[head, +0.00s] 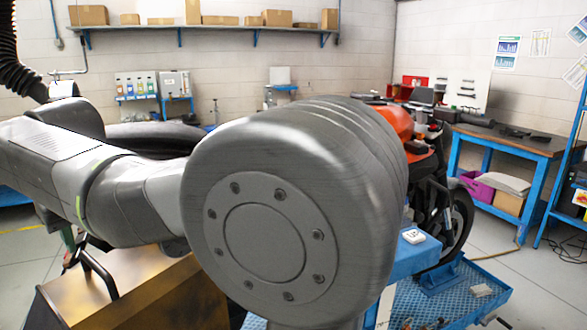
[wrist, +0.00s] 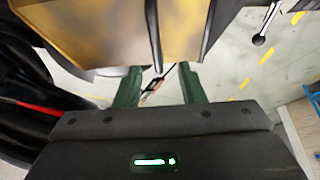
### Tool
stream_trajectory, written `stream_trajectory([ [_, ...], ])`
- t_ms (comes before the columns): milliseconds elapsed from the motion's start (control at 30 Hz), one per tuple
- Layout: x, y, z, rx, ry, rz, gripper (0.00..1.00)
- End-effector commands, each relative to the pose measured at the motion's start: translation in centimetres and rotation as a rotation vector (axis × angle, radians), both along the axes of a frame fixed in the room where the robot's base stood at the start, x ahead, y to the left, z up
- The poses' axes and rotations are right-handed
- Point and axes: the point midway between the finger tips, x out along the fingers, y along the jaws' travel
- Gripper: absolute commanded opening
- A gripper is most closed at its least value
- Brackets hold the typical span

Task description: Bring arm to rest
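My arm fills much of the head view, with a large grey joint close to the camera. My gripper (wrist: 158,82) shows in the wrist view as two green fingers standing apart. It is open, and I see nothing held between the fingers. A thin dark and orange item shows in the gap beyond them; I cannot tell what it is. In the head view I cannot make out the gripper clearly.
A worn yellow-brown box (head: 150,300) is below my arm; a similar surface (wrist: 100,25) is close beyond the fingers. Black tyres (wrist: 25,85) are at left. An orange motorcycle (head: 396,122) stands behind my arm, a blue workbench (head: 510,142) at right.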

Motion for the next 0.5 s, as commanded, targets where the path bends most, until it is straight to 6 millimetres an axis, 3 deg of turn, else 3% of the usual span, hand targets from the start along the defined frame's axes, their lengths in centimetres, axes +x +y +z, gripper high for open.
stream_trajectory([
  [300,1.3,1.8,-5.4,-0.004,0.001,-0.001,0.36],
  [500,1.7,2.4,-7.1,-0.001,0.0,-0.001,0.36],
])
